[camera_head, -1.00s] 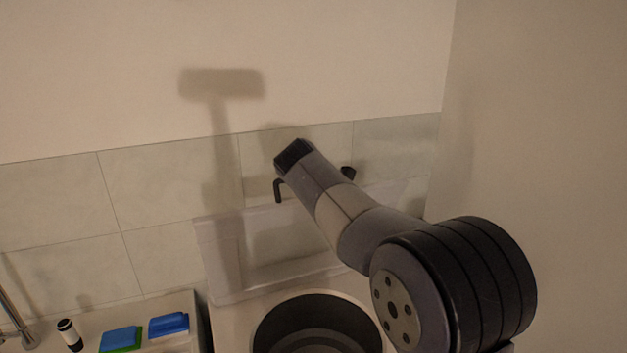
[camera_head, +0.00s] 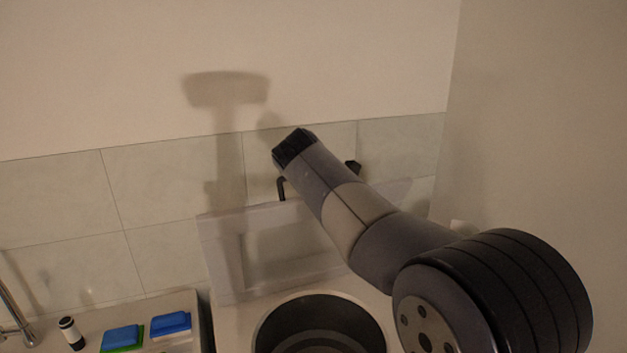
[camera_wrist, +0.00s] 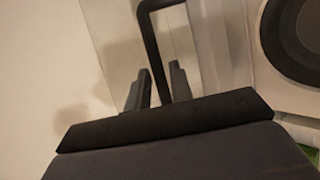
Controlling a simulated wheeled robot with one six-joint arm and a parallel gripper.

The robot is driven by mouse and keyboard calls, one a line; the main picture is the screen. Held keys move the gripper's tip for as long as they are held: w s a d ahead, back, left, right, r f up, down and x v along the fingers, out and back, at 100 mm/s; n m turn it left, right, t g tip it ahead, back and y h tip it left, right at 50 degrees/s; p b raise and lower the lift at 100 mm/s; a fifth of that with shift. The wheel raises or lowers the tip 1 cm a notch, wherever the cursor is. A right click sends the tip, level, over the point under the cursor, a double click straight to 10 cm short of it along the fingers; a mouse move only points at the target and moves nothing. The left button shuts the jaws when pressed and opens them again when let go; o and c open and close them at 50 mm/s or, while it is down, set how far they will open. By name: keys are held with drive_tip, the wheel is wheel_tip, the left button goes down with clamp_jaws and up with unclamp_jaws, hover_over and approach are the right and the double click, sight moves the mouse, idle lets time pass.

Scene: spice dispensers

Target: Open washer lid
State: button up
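The washer lid (camera_head: 225,265), a pale see-through panel with a frame, stands raised and tilted back behind the round drum opening, near the tiled wall. A black bar handle (camera_head: 281,188) shows at its top edge, partly hidden by my arm. In the wrist view the handle (camera_wrist: 152,48) runs down between the two fingers of my gripper (camera_wrist: 159,82). The fingers stand apart with a gap around the bar; firm contact is not visible. The washer's dark drum opening (camera_head: 320,318) lies uncovered below the lid, and also shows at right in the wrist view (camera_wrist: 297,38).
Left of the washer is a counter (camera_head: 185,302) with a blue and green sponge (camera_head: 122,338), a blue sponge (camera_head: 170,323), a small dark bottle (camera_head: 70,333) and a tap (camera_head: 14,312). A plain wall (camera_head: 545,120) closes off the right side.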

drive_tip(key=b+v, duration=0.1)
drive_tip(key=v, duration=0.5)
drive_tip(key=shift+s, duration=0.35)
drive_tip(key=shift+w, duration=0.1)
drive_tip(key=p+x, duration=0.2)
drive_tip(key=x, duration=0.8)
drive_tip(key=shift+d+f, duration=0.1)
drive_tip(key=shift+d, duration=0.1)
drive_tip(key=shift+f, duration=0.1)
